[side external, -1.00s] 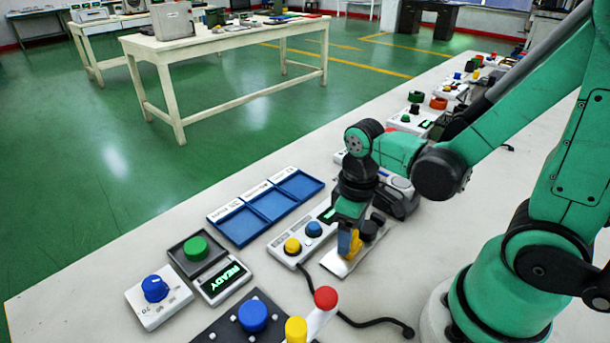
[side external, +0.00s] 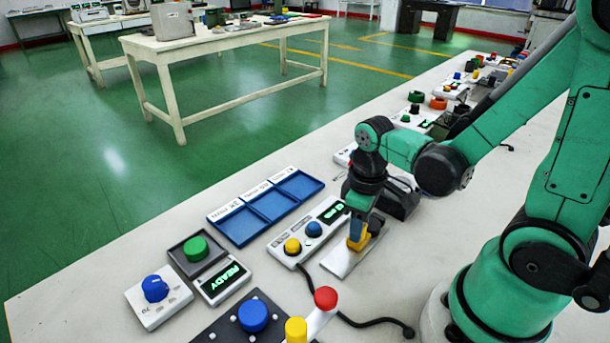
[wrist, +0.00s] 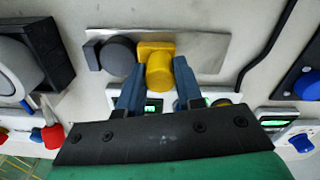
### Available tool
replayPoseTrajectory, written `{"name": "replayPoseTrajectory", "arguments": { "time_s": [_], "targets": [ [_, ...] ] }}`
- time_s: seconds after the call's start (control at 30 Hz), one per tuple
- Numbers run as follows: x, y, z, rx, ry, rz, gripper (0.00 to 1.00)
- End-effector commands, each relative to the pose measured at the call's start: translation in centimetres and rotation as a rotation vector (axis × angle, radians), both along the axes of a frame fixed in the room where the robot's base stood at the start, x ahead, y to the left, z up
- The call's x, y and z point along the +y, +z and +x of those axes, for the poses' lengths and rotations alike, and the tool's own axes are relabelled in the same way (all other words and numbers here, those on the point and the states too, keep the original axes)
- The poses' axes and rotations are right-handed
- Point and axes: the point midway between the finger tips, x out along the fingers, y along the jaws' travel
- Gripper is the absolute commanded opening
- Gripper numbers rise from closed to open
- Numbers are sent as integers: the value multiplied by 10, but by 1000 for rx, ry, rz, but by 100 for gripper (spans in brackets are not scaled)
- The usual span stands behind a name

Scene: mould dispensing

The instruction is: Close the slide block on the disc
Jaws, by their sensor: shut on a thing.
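The yellow slide block (side external: 357,241) stands on a flat metal plate (side external: 340,264) in the side view. In the wrist view the yellow block (wrist: 158,66) has an upright round knob, and the dark grey disc (wrist: 118,56) sits just left of it. The two look touching or nearly so. A grey stop (wrist: 93,55) lies on the disc's other side. My gripper (side external: 358,230) points down over the plate. Its two blue-grey fingers (wrist: 159,76) are shut on the yellow block. In the side view my gripper partly hides the disc.
A white box with yellow and blue knobs (side external: 313,229) stands left of the plate, with a blue three-part tray (side external: 238,224) beyond it. A black cable (side external: 380,325) runs in front. A red-tipped lever (side external: 325,298) stands nearby. Bare bench lies right of the plate.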

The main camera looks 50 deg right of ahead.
Motion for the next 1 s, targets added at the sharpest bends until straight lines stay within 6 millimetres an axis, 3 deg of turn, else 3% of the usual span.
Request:
{"name": "replayPoseTrajectory", "arguments": {
  "time_s": [0.3, 0.33, 0.43, 0.77, 1.0],
  "targets": [
    [-4, 0, 0, -1, 1, -2, 0],
    [-4, 0, 0, -2, 1, -3, 36],
    [-4, 0, 0, -1, 1, -2, 62],
    [-3, 1, 0, -1, 1, -1, 62],
    [-3, 17, 1, -1, 1, -1, 62]
  ]
}}
